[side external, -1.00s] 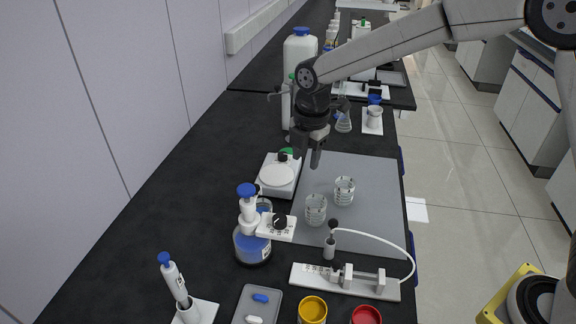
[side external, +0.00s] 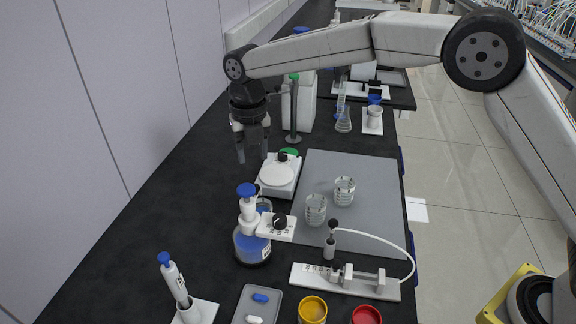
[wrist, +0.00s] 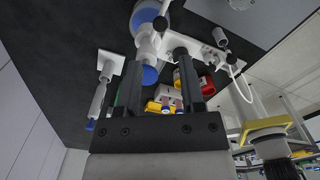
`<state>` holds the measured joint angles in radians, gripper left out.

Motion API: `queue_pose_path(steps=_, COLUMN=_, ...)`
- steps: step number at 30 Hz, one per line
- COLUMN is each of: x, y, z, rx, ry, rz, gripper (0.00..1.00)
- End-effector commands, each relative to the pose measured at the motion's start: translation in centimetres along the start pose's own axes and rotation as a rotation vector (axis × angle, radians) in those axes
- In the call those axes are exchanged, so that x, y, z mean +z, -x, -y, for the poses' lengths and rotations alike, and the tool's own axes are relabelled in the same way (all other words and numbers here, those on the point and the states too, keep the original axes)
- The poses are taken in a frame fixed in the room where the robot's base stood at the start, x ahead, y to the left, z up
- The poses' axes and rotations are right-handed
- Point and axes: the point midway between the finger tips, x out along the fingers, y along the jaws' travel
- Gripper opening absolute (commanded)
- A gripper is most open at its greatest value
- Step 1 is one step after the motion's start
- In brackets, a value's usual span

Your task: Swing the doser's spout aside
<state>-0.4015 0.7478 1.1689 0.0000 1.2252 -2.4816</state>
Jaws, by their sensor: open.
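The doser (side external: 247,206) is a white pump head with a blue cap on a bottle of blue liquid (side external: 252,246), upright on the black bench. In the wrist view the doser's blue cap (wrist: 150,75) shows between my fingers, some way beyond them. The spout cannot be told clearly from the doser's other white parts. My gripper (side external: 253,148) is open and empty, pointing down above the bench, behind the doser and left of the white balance. In the wrist view my gripper (wrist: 157,58) has both fingers apart with nothing held.
The balance (side external: 278,176) stands behind the doser. A white block with a black knob (side external: 280,222) is close on its right. Glass beakers (side external: 316,209) stand on the grey mat (side external: 375,215). A pipette on a stand (side external: 174,280) is in front. The bench left of the doser is clear.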

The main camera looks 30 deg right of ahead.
Motion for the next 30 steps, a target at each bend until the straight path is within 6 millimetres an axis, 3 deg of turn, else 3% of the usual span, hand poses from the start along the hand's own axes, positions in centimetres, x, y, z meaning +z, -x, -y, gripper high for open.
queue_pose_path(steps=11, x=0.0, y=-1.6, z=0.0, rx=-0.001, ry=-0.003, rz=-0.001, gripper=0.50)
queue_pose_path(steps=30, x=0.0, y=-7.8, z=0.1, rx=-0.001, ry=-0.003, rz=-0.001, gripper=0.50)
